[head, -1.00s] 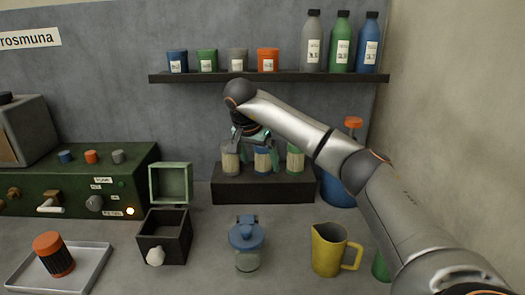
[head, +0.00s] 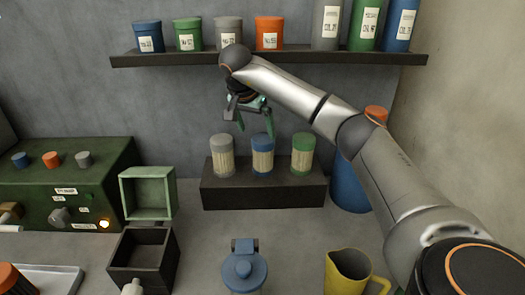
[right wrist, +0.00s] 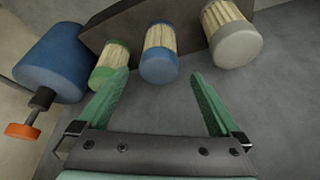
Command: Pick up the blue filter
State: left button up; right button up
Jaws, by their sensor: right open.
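The blue filter (head: 262,154) has a blue cap and a pale pleated body. It stands upright on the dark block, between the grey filter (head: 222,155) and the green filter (head: 302,153). In the right wrist view the blue filter (right wrist: 159,55) lies beyond the fingertips, between their lines. My right gripper (head: 252,126) is open and empty, just above and in front of the filters in the head view. Its two green fingers (right wrist: 160,80) are spread apart in the right wrist view, with the left fingertip close to the green filter (right wrist: 109,66). My left gripper is out of view.
The dark block (head: 262,195) stands against the wall below a shelf (head: 290,56) of tins and bottles. A blue canister (head: 348,185) is right of the block.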

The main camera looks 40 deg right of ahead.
aim_at(260, 142)
jog(key=x, duration=0.5)
jog(key=shift+d+f, duration=0.15)
jog(key=shift+f, duration=0.15)
jog(key=shift+p+x, duration=0.35)
jog(key=shift+x, duration=2.55)
jog(key=shift+w+d, duration=0.1)
jog(key=c, duration=1.5)
